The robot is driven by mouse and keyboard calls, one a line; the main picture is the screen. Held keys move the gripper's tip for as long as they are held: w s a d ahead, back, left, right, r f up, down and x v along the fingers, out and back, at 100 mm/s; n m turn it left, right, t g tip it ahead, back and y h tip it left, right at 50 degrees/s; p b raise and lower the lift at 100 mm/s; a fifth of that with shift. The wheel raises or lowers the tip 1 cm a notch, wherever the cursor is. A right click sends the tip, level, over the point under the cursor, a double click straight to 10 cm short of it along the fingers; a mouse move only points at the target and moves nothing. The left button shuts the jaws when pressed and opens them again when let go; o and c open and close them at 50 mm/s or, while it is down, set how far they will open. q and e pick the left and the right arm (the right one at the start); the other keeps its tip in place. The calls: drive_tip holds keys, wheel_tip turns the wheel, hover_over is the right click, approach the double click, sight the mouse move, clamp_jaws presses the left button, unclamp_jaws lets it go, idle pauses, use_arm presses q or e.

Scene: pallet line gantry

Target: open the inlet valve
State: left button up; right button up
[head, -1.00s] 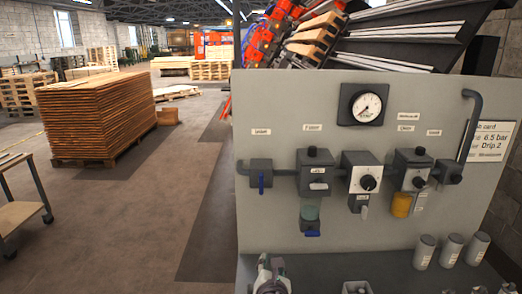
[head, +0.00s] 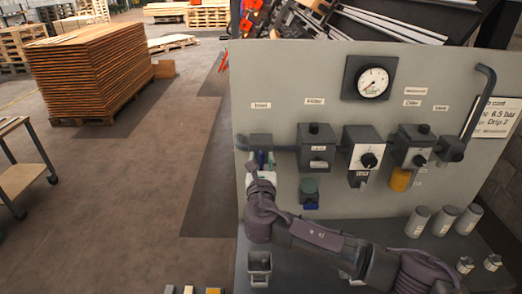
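The inlet valve (head: 260,141) is a dark grey block at the left end of the pipe on the grey panel, under a label reading Inlet. Its blue lever (head: 261,157) hangs down from the block and is partly hidden by my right gripper (head: 262,168). The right gripper is at the lever, its arm reaching in from the lower right across the panel's lower part. The fingers are small and partly covered, so I cannot tell if they grip the lever. My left gripper is not in view.
The pressure gauge (head: 373,82) is above the pipe. Right of the inlet are the filter unit (head: 316,147), a knobbed regulator (head: 362,148) and the oiler (head: 411,146). Grey cylinders (head: 443,221) and a small grey cup (head: 259,268) stand on the bench. Open floor is to the left.

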drive_tip(key=shift+w, duration=1.05)
clamp_jaws()
